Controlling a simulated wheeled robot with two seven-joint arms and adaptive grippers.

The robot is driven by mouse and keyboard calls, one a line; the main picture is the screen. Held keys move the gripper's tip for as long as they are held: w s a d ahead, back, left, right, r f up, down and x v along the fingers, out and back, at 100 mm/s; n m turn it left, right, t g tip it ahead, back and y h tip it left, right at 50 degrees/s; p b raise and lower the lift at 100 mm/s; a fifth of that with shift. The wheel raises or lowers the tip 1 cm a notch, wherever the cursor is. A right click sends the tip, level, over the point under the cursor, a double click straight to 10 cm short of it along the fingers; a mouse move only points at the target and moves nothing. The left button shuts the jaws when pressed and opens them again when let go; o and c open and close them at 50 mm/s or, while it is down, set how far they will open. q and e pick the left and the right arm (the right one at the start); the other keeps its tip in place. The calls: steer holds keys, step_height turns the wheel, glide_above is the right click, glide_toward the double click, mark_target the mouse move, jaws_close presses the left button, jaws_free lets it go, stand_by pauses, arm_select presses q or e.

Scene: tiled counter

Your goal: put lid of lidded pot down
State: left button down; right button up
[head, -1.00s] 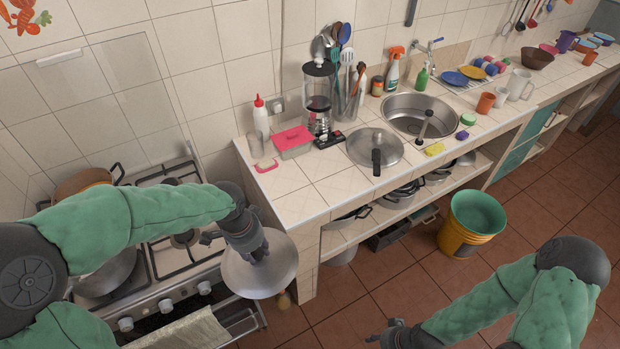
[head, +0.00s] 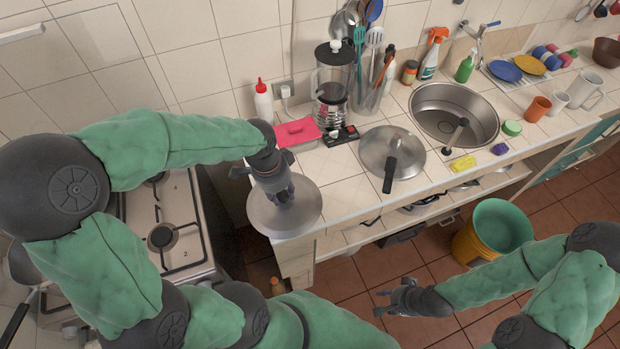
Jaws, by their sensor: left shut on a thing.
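My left gripper (head: 284,196) is shut on the lid (head: 262,213), a round grey metal disc, from above by its middle. The lid is at the left front corner of the tiled counter (head: 338,197) and looks about level. I cannot tell whether it touches the counter or hangs just above it. The lid's knob is hidden by the gripper. My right gripper (head: 385,303) is empty and looks open, low over the floor at the right. The pot that the lid belongs to cannot be made out.
The stove (head: 165,225) is at left. A yellow-green bucket (head: 492,235) stands on the floor. Bare tiles lie right of the held lid.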

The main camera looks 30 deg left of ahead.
mark_target(298, 178)
arm_select(q)
steer(key=w+f, duration=0.1)
steer(key=w, duration=0.1)
steer(key=w+f, duration=0.1)
steer(key=w, duration=0.2)
steer(key=w+f, duration=0.1)
steer(key=w, duration=0.2)
steer(key=shift+w+a+f, duration=0.1)
steer(key=shift+f, duration=0.3)
steer(key=w+f, duration=0.1)
steer(key=f, duration=0.1)
steer(key=w+f, duration=0.2)
steer(key=w+f+b, duration=0.1)
steer(key=shift+w+a+f, duration=0.1)
steer(key=shift+w+f, duration=0.2)
steer(key=shift+f, duration=0.1)
step_height(298, 178, down, 3)
steer(key=shift+b, duration=0.35)
steer(key=c, duration=0.9)
jaws_free()
